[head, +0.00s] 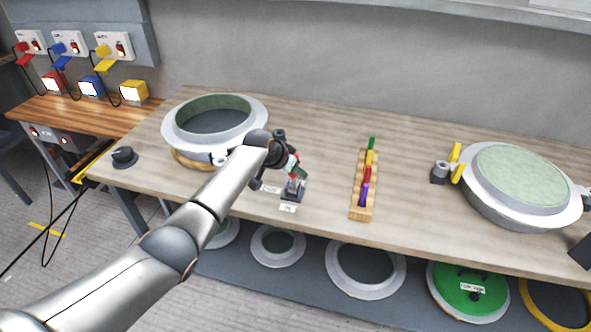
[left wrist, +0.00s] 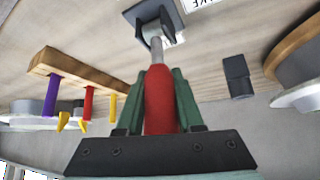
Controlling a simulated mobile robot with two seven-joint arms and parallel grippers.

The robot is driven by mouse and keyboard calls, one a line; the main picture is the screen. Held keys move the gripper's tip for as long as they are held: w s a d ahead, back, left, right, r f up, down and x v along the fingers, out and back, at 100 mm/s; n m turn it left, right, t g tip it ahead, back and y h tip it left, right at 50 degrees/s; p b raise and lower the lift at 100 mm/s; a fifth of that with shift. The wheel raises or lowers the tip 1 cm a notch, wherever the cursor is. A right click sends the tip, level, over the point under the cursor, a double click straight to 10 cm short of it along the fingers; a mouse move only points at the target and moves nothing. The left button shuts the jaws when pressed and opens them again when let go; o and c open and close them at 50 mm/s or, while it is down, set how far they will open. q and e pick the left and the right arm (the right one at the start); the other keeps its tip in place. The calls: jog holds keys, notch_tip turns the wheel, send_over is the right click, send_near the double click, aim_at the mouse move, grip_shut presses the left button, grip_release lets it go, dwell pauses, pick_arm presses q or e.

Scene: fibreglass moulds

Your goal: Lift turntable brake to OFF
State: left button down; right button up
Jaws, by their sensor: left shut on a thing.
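The brake lever has a red grip (left wrist: 160,98), a grey metal shaft (left wrist: 156,42) and a dark bracket base (head: 292,192) on the bench top. My left gripper (head: 292,168) is shut on the red grip, with one green finger on each side of it in the left wrist view (left wrist: 162,78). In the head view my gripper hides much of the lever, so its exact angle is hard to tell. A white label (head: 288,208) lies in front of the base. My right gripper is not in view.
A ring-shaped mould (head: 255,108) on a turntable stands left of the lever. A wooden rack (head: 361,213) with coloured handles stands to the right. A round mould with a pale green top (head: 520,172) is at far right. A dark knob (head: 123,155) sits at the left end.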

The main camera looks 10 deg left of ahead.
pick_arm(q)
jog(key=shift+w, duration=0.1)
dwell(0.5)
jog(key=c, duration=0.5)
grip_release()
jog(key=shift+c, duration=0.2)
jog(key=shift+s+a+r, duration=0.2)
jog(key=shift+s+r, duration=0.05)
jog(key=shift+r, duration=0.25)
jog(key=p+v, duration=0.1)
jog(key=v, duration=1)
jog(key=shift+r+p, duration=0.15)
jog(key=shift+p, duration=0.25)
